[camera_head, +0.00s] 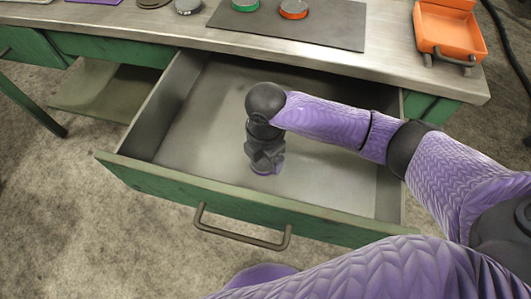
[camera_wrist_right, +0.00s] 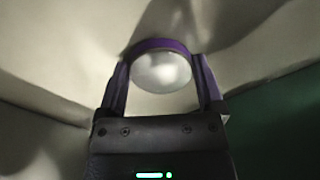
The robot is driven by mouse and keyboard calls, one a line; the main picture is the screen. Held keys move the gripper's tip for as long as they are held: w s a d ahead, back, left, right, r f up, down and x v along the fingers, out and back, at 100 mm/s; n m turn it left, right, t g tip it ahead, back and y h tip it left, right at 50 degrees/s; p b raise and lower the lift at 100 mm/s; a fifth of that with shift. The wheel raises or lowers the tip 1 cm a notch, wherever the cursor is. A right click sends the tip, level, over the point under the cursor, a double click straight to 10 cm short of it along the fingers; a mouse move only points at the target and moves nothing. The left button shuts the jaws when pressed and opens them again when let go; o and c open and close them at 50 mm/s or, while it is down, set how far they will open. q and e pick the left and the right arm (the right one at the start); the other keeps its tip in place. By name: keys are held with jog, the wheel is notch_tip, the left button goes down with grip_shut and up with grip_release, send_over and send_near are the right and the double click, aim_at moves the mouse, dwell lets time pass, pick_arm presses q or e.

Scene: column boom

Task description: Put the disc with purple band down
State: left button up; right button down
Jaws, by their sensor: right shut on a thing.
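My right gripper (camera_head: 266,170) points down inside the open drawer (camera_head: 185,115), near its front. It is shut on the disc with purple band (camera_wrist_right: 162,68). In the right wrist view the disc has a pale, shiny face and a purple rim, and sits between the two fingertips (camera_wrist_right: 162,80). In the head view only a sliver of purple (camera_head: 266,173) shows below my gripper. I cannot tell whether the disc touches the drawer floor. My left gripper is not in view.
The drawer's green front with its handle (camera_head: 243,240) is pulled out. On the workbench (camera_head: 385,50) a dark mat (camera_head: 330,25) bears a green-banded disc (camera_head: 245,5) and an orange-banded disc (camera_head: 294,9). A grey disc (camera_head: 188,6) lies left of it. An orange tray (camera_head: 450,35) stands right. The drawer otherwise looks empty.

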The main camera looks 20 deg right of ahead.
grip_release()
jog(key=shift+f, duration=0.1)
pick_arm(q)
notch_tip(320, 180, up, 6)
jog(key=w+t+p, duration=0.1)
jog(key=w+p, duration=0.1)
jog(key=p, duration=0.4)
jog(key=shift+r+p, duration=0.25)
jog(key=shift+p, duration=0.1)
pick_arm(e)
notch_tip(320, 180, up, 12)
jog(key=shift+r, duration=0.2)
